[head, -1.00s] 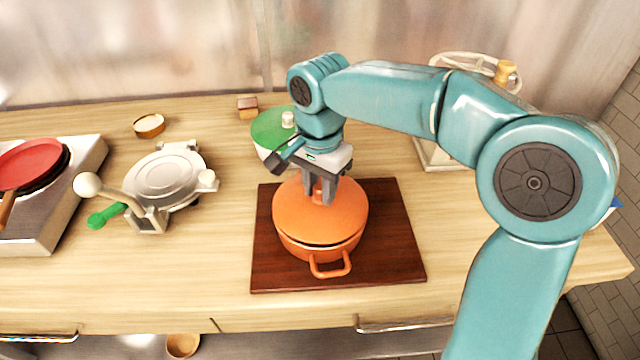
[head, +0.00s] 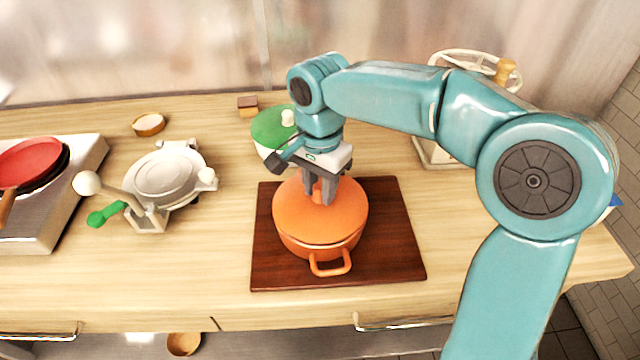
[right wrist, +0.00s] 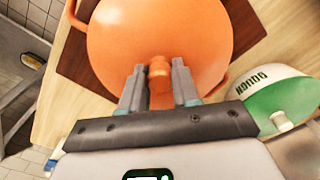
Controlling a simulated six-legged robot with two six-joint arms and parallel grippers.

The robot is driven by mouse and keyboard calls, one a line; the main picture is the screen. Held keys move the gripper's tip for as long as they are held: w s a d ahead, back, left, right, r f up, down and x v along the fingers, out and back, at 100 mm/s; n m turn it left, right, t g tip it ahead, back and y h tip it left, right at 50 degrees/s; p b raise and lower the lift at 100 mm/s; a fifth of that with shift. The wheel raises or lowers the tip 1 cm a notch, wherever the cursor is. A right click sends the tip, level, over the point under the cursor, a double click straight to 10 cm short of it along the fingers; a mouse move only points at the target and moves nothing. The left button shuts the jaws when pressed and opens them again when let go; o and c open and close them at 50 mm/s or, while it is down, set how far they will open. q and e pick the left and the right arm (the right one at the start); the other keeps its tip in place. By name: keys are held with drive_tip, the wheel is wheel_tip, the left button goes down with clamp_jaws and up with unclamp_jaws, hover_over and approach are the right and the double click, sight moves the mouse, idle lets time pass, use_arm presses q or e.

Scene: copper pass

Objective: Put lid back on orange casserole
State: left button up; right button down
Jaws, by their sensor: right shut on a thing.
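The orange casserole (head: 320,250) stands on a dark red-brown board on the counter, its loop handle facing the front edge. Its orange lid (head: 295,212) lies over the pot, level, with its rim meeting the pot's rim and no dark gap showing at the front. My right gripper (head: 322,198) points down over the middle of the lid and is shut on the lid's knob. In the right wrist view the two fingers stand either side of the orange knob (right wrist: 159,70). My left gripper is not in view.
The board (head: 390,240) has bare room right of the pot. A green-lidded pot (head: 270,128) stands close behind my gripper. A waffle-iron-like press (head: 165,178) and a red pan (head: 30,160) on a stove are at left.

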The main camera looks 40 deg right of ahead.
idle(0.4)
drive_tip(key=shift+c, duration=1.4)
unclamp_jaws()
drive_tip(key=shift+r+p, duration=3.2)
drive_tip(key=shift+r, duration=0.3)
clamp_jaws()
drive_tip(key=shift+f, duration=0.15)
